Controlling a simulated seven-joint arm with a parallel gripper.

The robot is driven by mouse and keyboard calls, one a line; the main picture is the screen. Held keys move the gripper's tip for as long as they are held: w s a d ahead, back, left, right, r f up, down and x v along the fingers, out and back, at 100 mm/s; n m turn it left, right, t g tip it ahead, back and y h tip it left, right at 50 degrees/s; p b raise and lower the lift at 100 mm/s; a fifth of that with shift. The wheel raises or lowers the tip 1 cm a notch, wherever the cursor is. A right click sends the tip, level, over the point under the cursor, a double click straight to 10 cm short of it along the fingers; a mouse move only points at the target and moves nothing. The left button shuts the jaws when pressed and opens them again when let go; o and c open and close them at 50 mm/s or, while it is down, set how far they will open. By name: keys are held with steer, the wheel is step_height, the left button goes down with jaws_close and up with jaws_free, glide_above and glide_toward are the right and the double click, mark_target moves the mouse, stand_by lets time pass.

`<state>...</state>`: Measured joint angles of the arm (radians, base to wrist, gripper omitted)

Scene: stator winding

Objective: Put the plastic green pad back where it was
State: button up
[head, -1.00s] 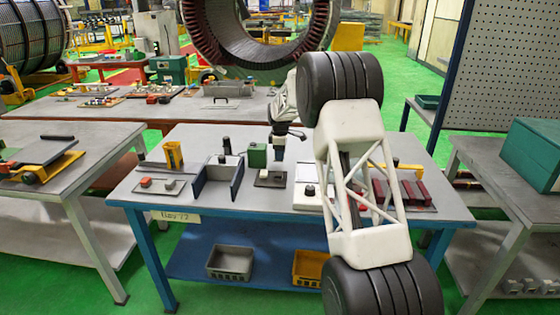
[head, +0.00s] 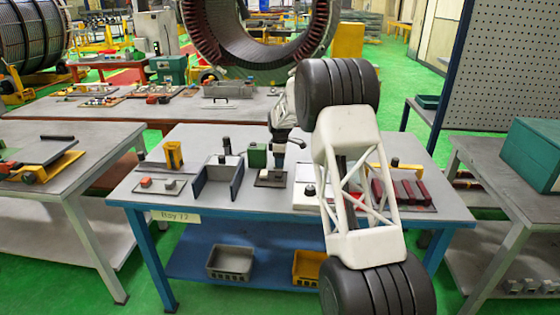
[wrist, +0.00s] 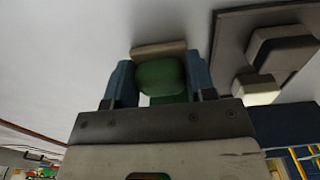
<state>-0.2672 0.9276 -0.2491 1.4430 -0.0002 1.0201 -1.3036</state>
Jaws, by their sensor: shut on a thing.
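My gripper (head: 279,158) is above the blue-legged table, close to the green can-like object and over a small dark base (head: 270,180). In the wrist view its two blue fingers (wrist: 160,72) are shut on a rounded green piece, which I take to be the green pad (wrist: 160,80). A beige strip (wrist: 158,49) lies across the fingertips, at the far side of the green piece. In the head view the held pad cannot be made out clearly. The wrist view also shows a dark plate with pale blocks (wrist: 283,48) to the right of the fingers.
A green can-like object (head: 257,155) stands just left of my gripper. A grey angled holder (head: 218,182), a yellow piece (head: 173,155) and a plate with small blocks (head: 160,187) are further left. Dark red blocks (head: 400,193) are at right.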

steer(key=shift+f, duration=0.15)
steer(key=o, duration=0.9)
step_height(320, 180, up, 12)
stand_by(0.5)
steer(key=shift+r, duration=0.2)
stand_by(0.6)
